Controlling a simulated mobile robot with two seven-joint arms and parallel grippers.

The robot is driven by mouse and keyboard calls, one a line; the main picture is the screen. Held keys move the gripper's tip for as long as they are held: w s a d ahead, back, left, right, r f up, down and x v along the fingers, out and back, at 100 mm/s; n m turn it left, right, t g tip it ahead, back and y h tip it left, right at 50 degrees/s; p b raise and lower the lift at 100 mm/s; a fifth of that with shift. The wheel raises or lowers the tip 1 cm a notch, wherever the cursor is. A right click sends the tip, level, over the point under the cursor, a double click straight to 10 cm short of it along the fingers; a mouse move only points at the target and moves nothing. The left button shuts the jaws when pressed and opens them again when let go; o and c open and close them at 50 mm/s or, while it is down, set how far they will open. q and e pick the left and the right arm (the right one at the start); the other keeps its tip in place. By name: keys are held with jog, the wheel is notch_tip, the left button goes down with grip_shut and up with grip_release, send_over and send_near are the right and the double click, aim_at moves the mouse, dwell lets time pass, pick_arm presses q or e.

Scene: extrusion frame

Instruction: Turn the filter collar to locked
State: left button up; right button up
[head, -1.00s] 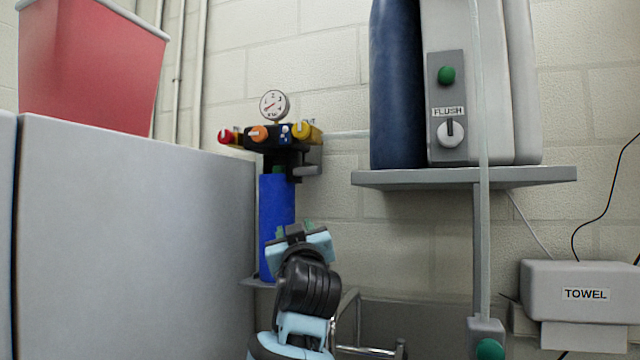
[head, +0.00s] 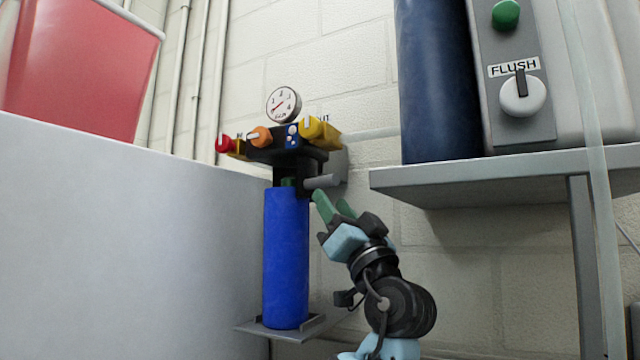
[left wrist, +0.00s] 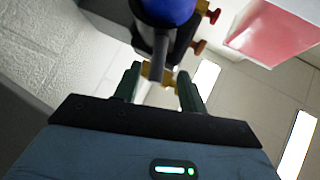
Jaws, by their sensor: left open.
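The blue filter housing (head: 286,258) stands upright on a small grey shelf under a black head (head: 287,148). The collar at its top is mostly hidden; a small green patch shows there. A grey handle (head: 322,181) sticks out to the right from the collar area. My left gripper (head: 333,204) is open and empty, its green fingers pointing up just below the handle. In the left wrist view, the grey handle (left wrist: 158,56) points down toward the gap between the fingertips (left wrist: 158,75), with the blue housing (left wrist: 165,8) beyond. Contact cannot be told. My right gripper is not in view.
The head carries a gauge (head: 283,105) and red, orange and yellow knobs close above my gripper. A grey cabinet (head: 120,240) with a red bin (head: 80,65) fills the left. A grey shelf (head: 500,180) with a FLUSH unit (head: 515,75) stands right.

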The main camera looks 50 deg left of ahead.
aim_at(321, 187)
pick_arm(q)
jog(key=p+x, duration=0.1)
jog(key=x, duration=0.5)
jog(key=shift+s+a+r+p, duration=0.1)
jog(key=shift+r+p, duration=0.05)
jog(key=shift+p, duration=0.2)
jog(key=shift+w+a+r, duration=0.25)
jog(key=shift+a+r, duration=0.05)
jog(key=shift+a, duration=0.2)
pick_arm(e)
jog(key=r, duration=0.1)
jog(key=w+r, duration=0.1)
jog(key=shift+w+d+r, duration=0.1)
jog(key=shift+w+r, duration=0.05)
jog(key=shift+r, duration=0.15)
pick_arm(q)
jog(key=shift+c, duration=0.2)
grip_shut()
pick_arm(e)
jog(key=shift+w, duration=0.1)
